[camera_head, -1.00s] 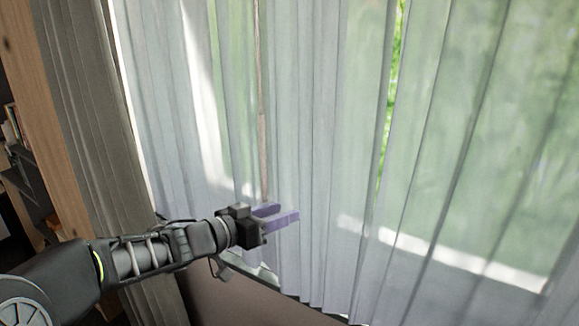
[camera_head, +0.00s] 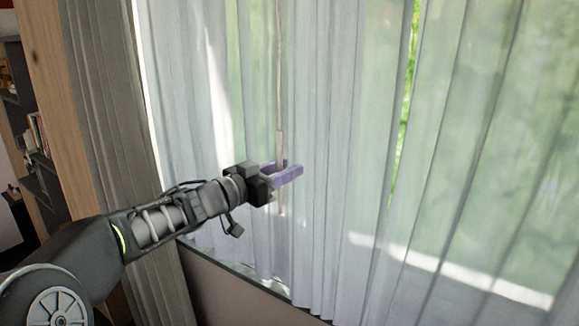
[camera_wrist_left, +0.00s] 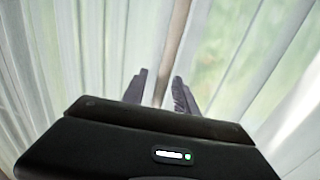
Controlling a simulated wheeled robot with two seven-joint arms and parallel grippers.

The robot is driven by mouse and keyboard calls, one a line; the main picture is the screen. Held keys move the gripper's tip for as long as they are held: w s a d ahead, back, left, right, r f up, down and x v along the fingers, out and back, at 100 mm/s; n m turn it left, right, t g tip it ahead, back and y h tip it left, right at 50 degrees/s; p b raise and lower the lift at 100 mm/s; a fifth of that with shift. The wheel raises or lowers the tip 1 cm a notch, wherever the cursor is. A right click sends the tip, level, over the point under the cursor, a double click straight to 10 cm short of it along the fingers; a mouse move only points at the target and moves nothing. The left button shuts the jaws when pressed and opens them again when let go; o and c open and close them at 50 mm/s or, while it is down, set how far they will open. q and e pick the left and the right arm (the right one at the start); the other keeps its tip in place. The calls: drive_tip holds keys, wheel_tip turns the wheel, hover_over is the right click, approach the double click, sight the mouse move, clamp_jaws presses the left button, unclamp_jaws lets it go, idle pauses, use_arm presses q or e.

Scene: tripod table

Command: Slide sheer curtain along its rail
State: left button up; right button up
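The sheer curtain (camera_head: 330,200) hangs in long pale folds across the window, and it also fills the wrist view (camera_wrist_left: 60,50). A thin brown wand (camera_head: 279,85) hangs upright in front of the folds; its lower end shows just below my left gripper. My left gripper (camera_head: 291,170) has purple fingers and reaches in from the left at the wand. In the left wrist view the two fingers (camera_wrist_left: 160,82) stand apart, with the wand (camera_wrist_left: 172,45) between them and gaps visible beside it. The curtain rail is out of view. My right gripper is not in view.
A darker grey curtain (camera_head: 105,120) hangs at the left next to a wooden post (camera_head: 50,100). Shelves with books (camera_head: 38,140) stand beyond it. A brown wall (camera_head: 220,290) lies below the window sill. A narrow gap (camera_head: 406,100) in the sheer fabric shows bright greenery.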

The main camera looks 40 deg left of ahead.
use_arm(q)
drive_tip(key=shift+w+d, duration=0.1)
drive_tip(key=shift+w, duration=0.6)
clamp_jaws()
idle(1.0)
